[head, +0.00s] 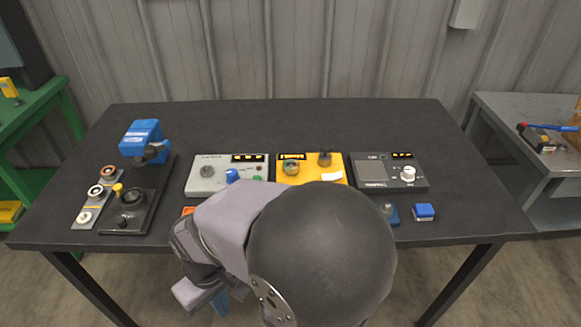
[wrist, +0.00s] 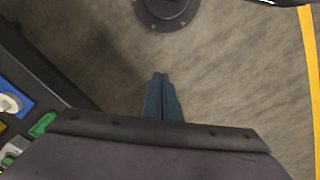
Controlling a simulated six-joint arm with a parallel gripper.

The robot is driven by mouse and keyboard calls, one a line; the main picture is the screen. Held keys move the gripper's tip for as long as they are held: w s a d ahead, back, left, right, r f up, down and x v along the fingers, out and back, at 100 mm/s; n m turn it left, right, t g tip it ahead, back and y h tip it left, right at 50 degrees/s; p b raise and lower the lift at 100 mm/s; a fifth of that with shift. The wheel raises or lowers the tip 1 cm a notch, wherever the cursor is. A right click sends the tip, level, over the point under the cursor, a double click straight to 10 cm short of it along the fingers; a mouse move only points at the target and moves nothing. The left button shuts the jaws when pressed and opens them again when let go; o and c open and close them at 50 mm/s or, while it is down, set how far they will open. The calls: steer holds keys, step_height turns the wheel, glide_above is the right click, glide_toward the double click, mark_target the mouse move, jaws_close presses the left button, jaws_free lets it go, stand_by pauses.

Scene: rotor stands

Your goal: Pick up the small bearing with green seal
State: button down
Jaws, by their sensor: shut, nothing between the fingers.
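My gripper (wrist: 160,76) has its blue fingers together and empty, pointing down over the floor in the wrist view. In the head view its blue fingertips (head: 219,302) show partly below my arm, off the table's front edge. A grey strip at the table's left holds three round parts: one with a reddish ring (head: 108,174), a dark-ringed one (head: 96,191) and a pale one (head: 85,216). A round part with a greenish tint (head: 291,167) sits on the yellow unit (head: 337,177). I cannot tell which part is the green-sealed bearing; my arm hides the front middle.
A black stand (head: 143,208) and a blue-topped device (head: 144,135) stand at the left of the dark table (head: 300,120). A grey unit (head: 200,188) and a dark unit (head: 420,183) flank the yellow one. A blue block (head: 424,211) lies front right. The table's back is clear.

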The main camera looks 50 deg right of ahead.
steer(key=c, duration=2.4)
jaws_free()
steer(key=shift+c, duration=0.2)
steer(key=o, duration=1.5)
steer(key=shift+c, duration=0.2)
steer(key=shift+d, duration=0.1)
